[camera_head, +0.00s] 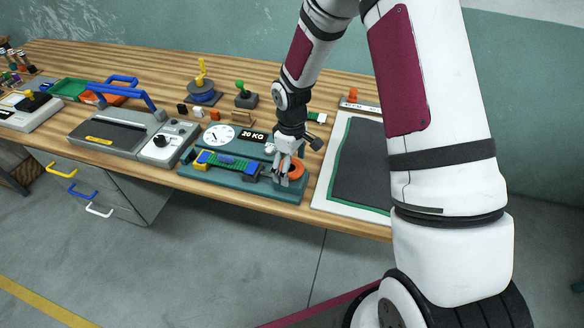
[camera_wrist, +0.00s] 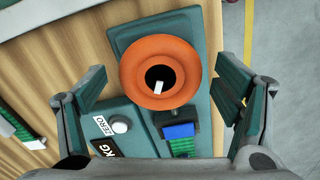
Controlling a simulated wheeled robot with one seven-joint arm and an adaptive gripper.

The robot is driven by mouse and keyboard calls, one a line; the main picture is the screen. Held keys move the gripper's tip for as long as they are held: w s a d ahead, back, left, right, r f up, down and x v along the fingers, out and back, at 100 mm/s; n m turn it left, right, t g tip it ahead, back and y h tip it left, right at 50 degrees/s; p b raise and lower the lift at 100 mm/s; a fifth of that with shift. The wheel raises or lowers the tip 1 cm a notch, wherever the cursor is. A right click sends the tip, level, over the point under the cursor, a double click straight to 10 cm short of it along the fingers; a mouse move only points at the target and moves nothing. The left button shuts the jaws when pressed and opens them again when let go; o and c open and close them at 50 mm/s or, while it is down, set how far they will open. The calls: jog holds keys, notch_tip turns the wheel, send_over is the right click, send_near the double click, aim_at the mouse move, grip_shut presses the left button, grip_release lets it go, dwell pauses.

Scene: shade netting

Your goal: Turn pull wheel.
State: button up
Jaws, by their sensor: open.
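The pull wheel is an orange ring (camera_head: 296,169) at the right end of a teal tester base (camera_head: 262,190). In the wrist view the wheel (camera_wrist: 186,66) faces me, with a dark centre holding a small white mark. My gripper (camera_head: 283,176) is above the wheel, pointing down and partly covering it. In the wrist view my gripper (camera_wrist: 162,78) is open. One finger is on each side of the wheel, with gaps between both fingers and the rim. A green and blue strap (camera_head: 230,163) lies along the tester, left of the wheel.
A dial (camera_head: 218,135) and a 20 KG plate (camera_head: 254,136) sit behind the strap. A white-framed dark mat (camera_head: 356,165) lies close on the right. A grey machine with a blue handle (camera_head: 125,88) stands left. The table's front edge is near the tester.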

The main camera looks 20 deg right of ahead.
aim_at(291, 168)
jog(key=shift+f, duration=0.6)
jog(key=c, duration=1.2)
jog(key=shift+o, duration=0.2)
jog(key=shift+m, duration=1.4)
jog(key=o, duration=1.2)
jog(key=shift+c, duration=0.2)
notch_tip(291, 168, up, 12)
